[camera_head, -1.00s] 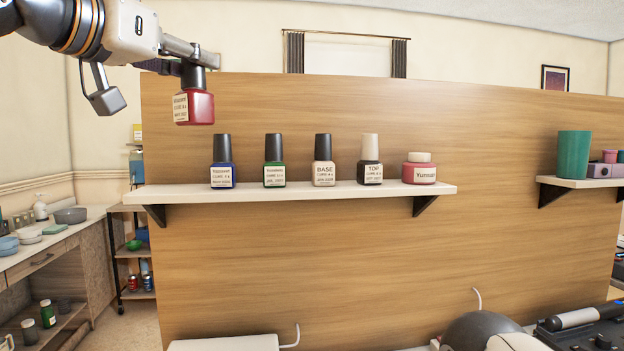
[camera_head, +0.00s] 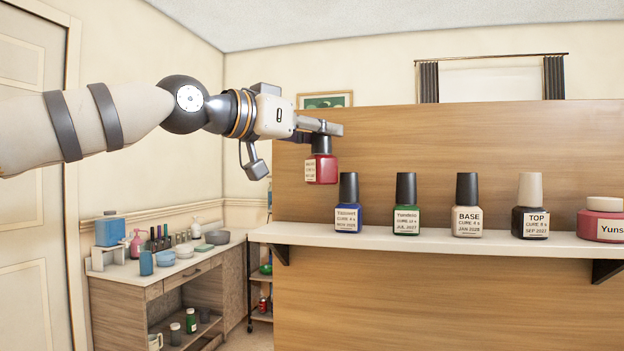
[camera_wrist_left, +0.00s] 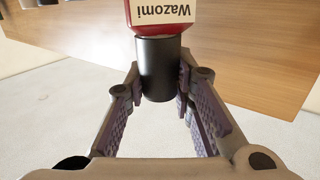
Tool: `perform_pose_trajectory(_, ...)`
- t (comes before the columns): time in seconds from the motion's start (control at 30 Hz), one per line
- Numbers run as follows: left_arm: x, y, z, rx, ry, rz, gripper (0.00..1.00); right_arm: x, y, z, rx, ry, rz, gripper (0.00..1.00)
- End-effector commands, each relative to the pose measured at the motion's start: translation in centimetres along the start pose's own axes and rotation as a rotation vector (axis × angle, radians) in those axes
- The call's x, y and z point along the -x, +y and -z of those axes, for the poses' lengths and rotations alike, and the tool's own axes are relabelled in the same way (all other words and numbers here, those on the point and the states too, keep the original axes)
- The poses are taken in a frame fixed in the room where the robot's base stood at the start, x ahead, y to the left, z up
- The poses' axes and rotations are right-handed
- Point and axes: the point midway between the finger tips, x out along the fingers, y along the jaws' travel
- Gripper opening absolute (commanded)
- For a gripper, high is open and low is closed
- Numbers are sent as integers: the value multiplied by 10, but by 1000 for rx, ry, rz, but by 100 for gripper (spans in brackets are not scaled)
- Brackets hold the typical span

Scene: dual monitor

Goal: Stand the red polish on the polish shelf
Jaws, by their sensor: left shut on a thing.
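The red polish (camera_head: 322,170) hangs upright, black cap up, with a pale label on its front. My left gripper (camera_head: 322,136) is shut on its black cap, which shows between the fingers in the left wrist view (camera_wrist_left: 160,72). The bottle is above the left part of the pale polish shelf (camera_head: 420,242), left of the blue polish (camera_head: 348,207). A gap shows between its base and the shelf; how far in front of the shelf it hangs cannot be told. My right gripper does not show.
A green polish (camera_head: 406,207), a BASE bottle (camera_head: 467,208), a TOP bottle (camera_head: 531,210) and a pink-red jar (camera_head: 603,222) stand in a row rightward. A wooden panel (camera_head: 420,140) backs the shelf. The shelf's left end, beside the blue polish, is bare.

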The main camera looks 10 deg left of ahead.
Motion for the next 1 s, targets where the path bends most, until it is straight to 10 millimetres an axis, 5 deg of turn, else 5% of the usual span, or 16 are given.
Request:
perform_pose_trajectory(0.13,-6,-21,-28,7,-3,0,0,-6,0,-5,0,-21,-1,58)
perform_pose_trajectory(0.4,-9,-40,-52,7,-3,0,0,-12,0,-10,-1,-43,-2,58)
perform_pose_trajectory(0.83,-8,-36,-77,-1,2,0,0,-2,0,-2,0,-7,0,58)
perform_pose_trajectory(0.87,-8,-36,-78,0,1,0,25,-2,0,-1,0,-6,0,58)
perform_pose_trajectory(0.9,-8,-36,-78,0,1,0,34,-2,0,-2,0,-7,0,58)
perform_pose_trajectory(1.0,-8,-36,-78,0,1,0,43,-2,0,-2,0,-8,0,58)
